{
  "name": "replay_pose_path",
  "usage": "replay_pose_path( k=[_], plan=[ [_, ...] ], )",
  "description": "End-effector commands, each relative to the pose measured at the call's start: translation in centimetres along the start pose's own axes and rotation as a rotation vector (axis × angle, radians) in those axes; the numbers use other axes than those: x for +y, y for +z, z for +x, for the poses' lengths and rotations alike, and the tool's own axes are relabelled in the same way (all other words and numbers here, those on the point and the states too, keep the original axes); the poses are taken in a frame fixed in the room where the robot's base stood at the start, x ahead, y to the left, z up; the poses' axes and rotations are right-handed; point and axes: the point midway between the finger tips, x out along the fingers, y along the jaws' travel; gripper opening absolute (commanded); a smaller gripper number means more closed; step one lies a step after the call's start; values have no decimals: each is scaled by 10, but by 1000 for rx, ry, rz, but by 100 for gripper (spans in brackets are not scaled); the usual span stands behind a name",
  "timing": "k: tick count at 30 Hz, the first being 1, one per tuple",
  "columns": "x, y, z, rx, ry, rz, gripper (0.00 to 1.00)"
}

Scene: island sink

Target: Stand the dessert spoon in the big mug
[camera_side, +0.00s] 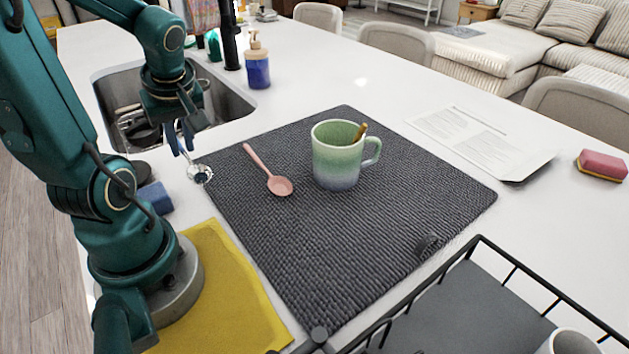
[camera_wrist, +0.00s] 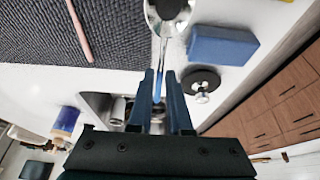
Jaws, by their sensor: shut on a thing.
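My gripper (camera_side: 183,150) is shut on the handle of a metal spoon (camera_side: 200,174), at the left edge of the dark mat. In the wrist view the fingers (camera_wrist: 159,76) pinch its bluish handle, and the shiny bowl (camera_wrist: 170,10) points away from them. In the side view the bowl hangs low; I cannot tell if it touches anything. The big mug (camera_side: 338,160), green fading to blue, stands upright on the mat with its handle to the right. A wooden-coloured stick or handle (camera_side: 360,132) leans inside it; its lower part is hidden.
A pink spoon (camera_side: 276,183) lies on the mat (camera_side: 330,250) between gripper and mug. A blue sponge (camera_side: 156,197), a yellow cloth (camera_side: 225,290) and the sink (camera_side: 230,103) are near my arm. A soap bottle (camera_side: 257,65) stands behind. A wire rack (camera_side: 470,300) is in front.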

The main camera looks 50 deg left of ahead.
Motion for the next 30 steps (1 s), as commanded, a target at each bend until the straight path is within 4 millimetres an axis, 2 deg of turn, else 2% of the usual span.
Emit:
replay_pose_path(
  k=[9,15,20,30],
  plan=[
    [42,31,18,-2,-1,14,0],
    [60,44,26,0,0,5,0],
    [64,48,30,1,0,-1,0],
    [64,62,62,0,-1,0,0]
  ],
)
